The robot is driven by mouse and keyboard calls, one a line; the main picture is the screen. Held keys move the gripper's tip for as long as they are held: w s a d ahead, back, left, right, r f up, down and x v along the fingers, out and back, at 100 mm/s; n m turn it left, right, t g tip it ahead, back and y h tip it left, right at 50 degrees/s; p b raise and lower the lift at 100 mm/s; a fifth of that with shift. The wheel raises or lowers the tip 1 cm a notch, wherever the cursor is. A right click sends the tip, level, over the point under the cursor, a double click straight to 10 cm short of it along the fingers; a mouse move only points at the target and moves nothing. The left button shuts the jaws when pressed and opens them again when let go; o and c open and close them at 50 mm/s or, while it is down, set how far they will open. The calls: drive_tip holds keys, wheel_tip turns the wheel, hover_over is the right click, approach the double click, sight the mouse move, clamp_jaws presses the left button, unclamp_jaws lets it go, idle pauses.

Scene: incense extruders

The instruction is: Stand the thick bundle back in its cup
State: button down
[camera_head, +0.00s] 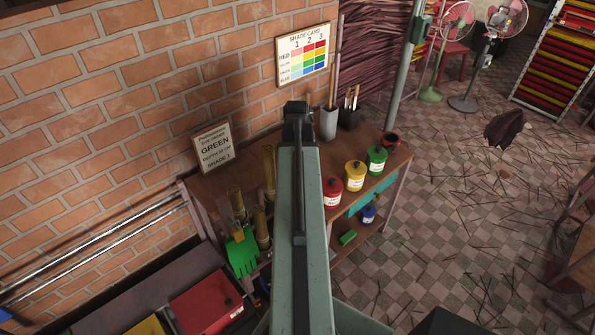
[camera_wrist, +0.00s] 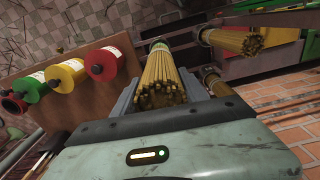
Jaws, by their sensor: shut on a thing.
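In the wrist view my gripper (camera_wrist: 160,78) is shut on a bundle of tan sticks (camera_wrist: 165,82), whose cut ends face the camera. A pale band or rim shows at its far end. My arm hides the gripper and held bundle there. I cannot tell which cup is empty.
Red (camera_head: 332,192), yellow (camera_head: 355,176) and green (camera_head: 376,159) jars line the right of the wooden bench (camera_head: 318,160). A green glove-shaped thing (camera_head: 242,254) hangs at the bench's left front. A sign (camera_head: 213,148) leans on the brick wall.

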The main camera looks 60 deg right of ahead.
wheel_tip(320, 180, down, 10)
drive_tip(key=b, duration=0.8)
drive_tip(key=shift+r+b, duration=0.25)
drive_tip(key=shift+b, duration=0.1)
drive_tip(key=c, duration=0.5)
unclamp_jaws()
wheel_tip(320, 180, up, 8)
drive_tip(key=p, duration=0.8)
drive_tip(key=shift+f, duration=0.1)
